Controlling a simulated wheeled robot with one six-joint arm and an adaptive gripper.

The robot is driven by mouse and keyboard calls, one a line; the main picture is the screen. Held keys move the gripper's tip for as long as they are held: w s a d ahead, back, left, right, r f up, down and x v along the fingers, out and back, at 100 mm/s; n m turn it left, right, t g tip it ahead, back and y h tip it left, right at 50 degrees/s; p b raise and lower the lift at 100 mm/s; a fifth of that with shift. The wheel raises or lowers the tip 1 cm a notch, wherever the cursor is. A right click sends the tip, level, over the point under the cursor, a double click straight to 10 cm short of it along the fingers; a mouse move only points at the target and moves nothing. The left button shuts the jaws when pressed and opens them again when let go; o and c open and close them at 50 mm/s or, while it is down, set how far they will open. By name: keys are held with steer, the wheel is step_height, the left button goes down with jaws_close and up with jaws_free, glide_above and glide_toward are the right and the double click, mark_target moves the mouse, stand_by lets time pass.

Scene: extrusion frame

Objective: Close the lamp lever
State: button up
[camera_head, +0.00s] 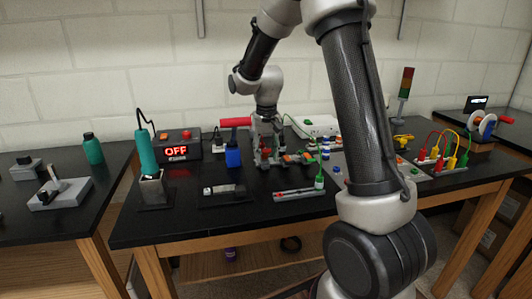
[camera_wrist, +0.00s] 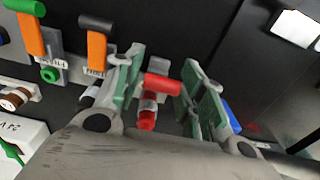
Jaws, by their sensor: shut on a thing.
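In the wrist view three levers stand in a row: a green-handled lever (camera_wrist: 28,25), a black-handled lever (camera_wrist: 97,40) with an orange arm, and a red-handled lever (camera_wrist: 163,85). Small white labels sit by the first two, too small to read surely, so I cannot confirm which is the lamp lever. My gripper (camera_wrist: 165,72) has its green-padded fingers on either side of the red handle, shut on it. In the head view my gripper (camera_head: 266,140) is low over the lever area, and the arm and fingers hide much of it.
A box with a red OFF display (camera_head: 176,152) stands left of my gripper. A teal-handled tool (camera_head: 146,155) stands upright further left. A signal tower (camera_head: 405,84) stands behind right.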

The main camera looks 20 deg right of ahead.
steer(key=shift+s+f+t, duration=0.2)
steer(key=shift+s+t, duration=0.2)
steer(key=shift+t, duration=0.5)
steer(key=shift+s+d+f+t+h, duration=0.1)
steer(key=shift+f+t+h, duration=0.1)
steer(key=shift+t+h, duration=0.4)
steer(key=shift+f+t, duration=0.15)
steer(key=shift+t, duration=0.35)
steer(key=o, duration=1)
steer(key=shift+s, duration=0.1)
steer(key=shift+a, duration=0.2)
steer(key=shift+r, duration=0.3)
steer(key=v, duration=1.1)
steer(key=shift+s+d+r, duration=0.1)
steer(key=shift+s+r, duration=0.1)
steer(key=shift+r, duration=0.05)
